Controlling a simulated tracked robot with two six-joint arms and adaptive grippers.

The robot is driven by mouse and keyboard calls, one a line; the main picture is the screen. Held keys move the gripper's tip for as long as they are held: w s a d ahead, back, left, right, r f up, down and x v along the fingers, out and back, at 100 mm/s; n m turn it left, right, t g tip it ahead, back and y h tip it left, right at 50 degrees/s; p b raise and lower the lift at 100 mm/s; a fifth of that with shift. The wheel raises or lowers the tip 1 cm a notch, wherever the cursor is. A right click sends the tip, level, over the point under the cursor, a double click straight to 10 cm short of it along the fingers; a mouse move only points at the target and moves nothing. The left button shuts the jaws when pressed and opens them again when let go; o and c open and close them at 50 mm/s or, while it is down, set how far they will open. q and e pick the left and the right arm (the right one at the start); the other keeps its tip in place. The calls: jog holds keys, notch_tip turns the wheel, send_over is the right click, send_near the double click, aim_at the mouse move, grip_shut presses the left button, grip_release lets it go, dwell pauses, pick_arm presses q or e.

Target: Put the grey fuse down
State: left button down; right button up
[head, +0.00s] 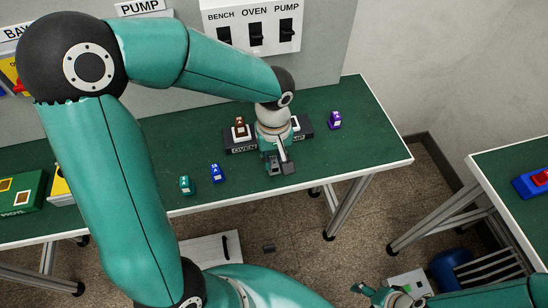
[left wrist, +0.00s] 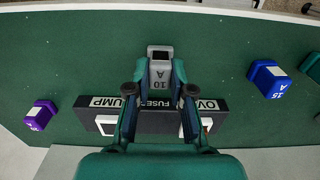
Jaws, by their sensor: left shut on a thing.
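The grey fuse (left wrist: 160,72), marked 10 A, is between the fingers of my left gripper (left wrist: 159,86) in the left wrist view. In the head view my left gripper (head: 279,166) is shut on it, over the green bench in front of the black fuse block (head: 240,145). The grey fuse (head: 271,164) is partly covered there. I cannot tell whether it touches the bench. The block (left wrist: 150,122) carries OVEN, FUSES and PUMP labels. A brown fuse (head: 240,130) stands at its OVEN end. My right gripper (head: 372,293) is low at the bottom right, its fingers unclear.
A green fuse (head: 186,185) and a blue fuse (head: 216,173) stand left of my gripper on the bench (head: 350,150). A purple fuse (head: 335,120) stands right of the block. Wall switches (head: 255,32) are behind. The bench's front edge is close, with bare green surface around.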

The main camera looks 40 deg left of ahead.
aim_at(274, 160)
pick_arm(q)
jog(key=shift+f, duration=0.2)
jog(key=c, duration=1)
grip_release()
jog(key=shift+r, duration=0.1)
jog(key=shift+r+p, duration=0.45)
jog(key=shift+p, duration=0.05)
notch_tip(274, 160, up, 12)
jog(key=shift+r+p, duration=0.15)
jog(key=shift+p, duration=0.15)
